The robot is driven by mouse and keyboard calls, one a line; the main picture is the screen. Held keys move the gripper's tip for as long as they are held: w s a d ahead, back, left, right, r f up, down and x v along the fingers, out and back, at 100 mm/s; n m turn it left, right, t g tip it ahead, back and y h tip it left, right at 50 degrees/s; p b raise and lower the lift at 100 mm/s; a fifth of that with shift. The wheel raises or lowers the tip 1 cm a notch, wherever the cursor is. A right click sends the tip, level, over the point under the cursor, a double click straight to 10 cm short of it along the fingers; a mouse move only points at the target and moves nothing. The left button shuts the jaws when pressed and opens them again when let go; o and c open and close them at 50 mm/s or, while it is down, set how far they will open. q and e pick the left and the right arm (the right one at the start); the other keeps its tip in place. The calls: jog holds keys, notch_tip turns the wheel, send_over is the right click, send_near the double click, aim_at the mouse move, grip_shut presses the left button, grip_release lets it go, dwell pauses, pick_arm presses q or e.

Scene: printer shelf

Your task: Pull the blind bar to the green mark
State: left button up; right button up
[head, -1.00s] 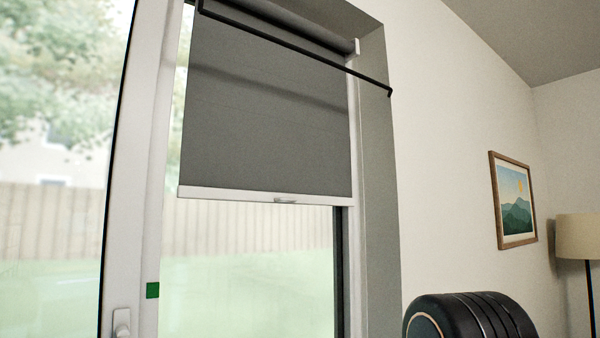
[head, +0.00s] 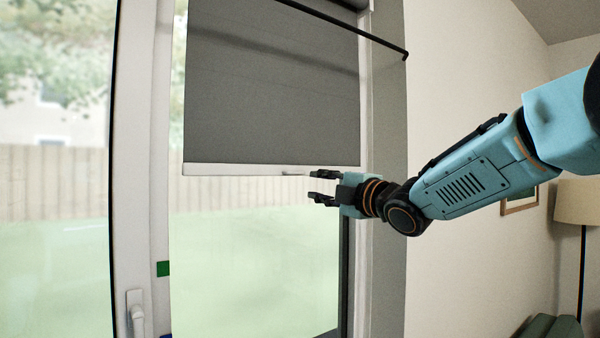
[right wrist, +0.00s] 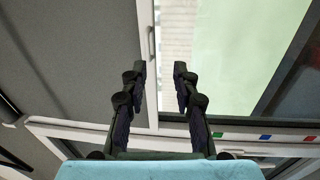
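The grey roller blind (head: 270,90) hangs over the upper window, with a white blind bar (head: 230,169) along its lower edge. A small handle (head: 291,173) sits on the bar. The green mark (head: 163,268) is on the left window frame, well below the bar. My right gripper (head: 313,187) is open and empty, its fingertips just below and right of the handle. In the right wrist view, the open fingers (right wrist: 160,70) point toward the bar (right wrist: 145,95) and its handle (right wrist: 151,42), with a gap visible. The left gripper is not seen.
A blue mark (right wrist: 265,137) and a red mark (right wrist: 308,138) follow the green one along the frame. A black rod (head: 345,28) crosses in front of the blind's upper part. A window handle (head: 136,315) is at lower left. A lamp (head: 582,202) stands at right.

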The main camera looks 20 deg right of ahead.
aim_at(299, 173)
jog(key=shift+n, duration=0.3)
jog(key=w+p, duration=0.1)
jog(key=w, duration=0.1)
jog(key=w+a+r+p, duration=0.1)
jog(key=w, duration=0.1)
jog(key=w+a+r+p, duration=0.1)
jog(key=w, duration=0.1)
jog(key=shift+w+r+p, duration=0.25)
jog(key=shift+w+p, duration=0.05)
jog(key=shift+w, duration=0.05)
jog(key=shift+w+a+r, duration=0.1)
jog(key=shift+w+a, duration=0.05)
jog(key=shift+a, duration=0.15)
jog(key=shift+s+d+r, duration=0.1)
jog(key=shift+s, duration=0.1)
jog(key=shift+d, duration=0.5)
jog(key=shift+w+a+f, duration=0.1)
jog(key=shift+w+f, duration=0.1)
jog(key=shift+w, duration=0.05)
jog(key=shift+c, duration=1.4)
jog(key=shift+w+a, duration=0.1)
jog(key=shift+a, duration=0.15)
jog(key=shift+c, duration=0.7)
jog(key=shift+a, duration=0.2)
grip_shut()
jog(key=shift+d, duration=0.1)
